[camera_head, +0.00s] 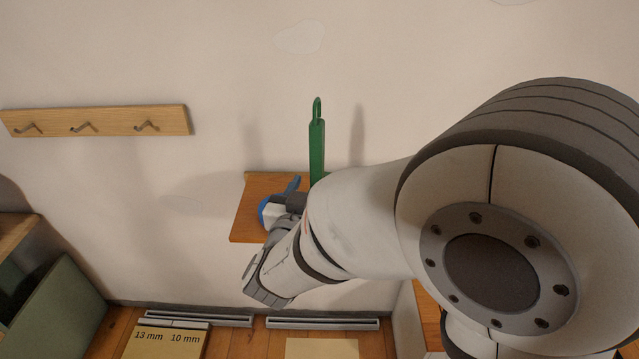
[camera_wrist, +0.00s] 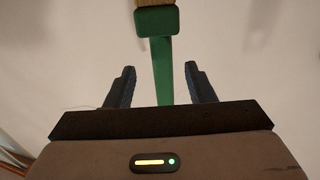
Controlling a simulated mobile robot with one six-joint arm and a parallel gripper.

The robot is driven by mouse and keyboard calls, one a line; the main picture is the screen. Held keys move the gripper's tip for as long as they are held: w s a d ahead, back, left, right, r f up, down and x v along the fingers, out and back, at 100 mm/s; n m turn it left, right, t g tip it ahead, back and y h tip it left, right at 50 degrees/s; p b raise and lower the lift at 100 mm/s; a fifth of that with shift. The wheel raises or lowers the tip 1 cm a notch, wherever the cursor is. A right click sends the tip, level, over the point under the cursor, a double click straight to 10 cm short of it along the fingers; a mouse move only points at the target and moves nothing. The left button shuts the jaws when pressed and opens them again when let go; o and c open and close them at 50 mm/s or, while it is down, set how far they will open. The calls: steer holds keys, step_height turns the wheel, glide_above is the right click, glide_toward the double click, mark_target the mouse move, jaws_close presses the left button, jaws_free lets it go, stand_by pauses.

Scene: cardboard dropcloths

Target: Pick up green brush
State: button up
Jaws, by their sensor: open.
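The green brush (camera_head: 317,150) shows in the head view as a green handle with a loop at its top, standing upright against the pale wall. Its lower part is hidden behind my arm. In the wrist view the green brush (camera_wrist: 161,62) has a block with tan bristles at the top edge and a handle running down between my fingers. My gripper (camera_wrist: 161,85) is open, with one dark finger on each side of the handle and a gap on both sides. In the head view my wrist is in front of the wooden shelf (camera_head: 246,212).
A blue object (camera_head: 264,209) shows at the shelf beside my wrist. A wooden rack with several hooks (camera_head: 105,121) is on the wall at left. A green panel (camera_head: 62,310) stands at lower left. A board marked 13 mm and 10 mm (camera_head: 165,345) lies on the floor.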

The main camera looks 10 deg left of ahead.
mark_target(315, 174)
steer(key=w, duration=0.6)
steer(key=shift+a+r, duration=0.15)
steer(key=shift+c, duration=0.3)
jaws_close()
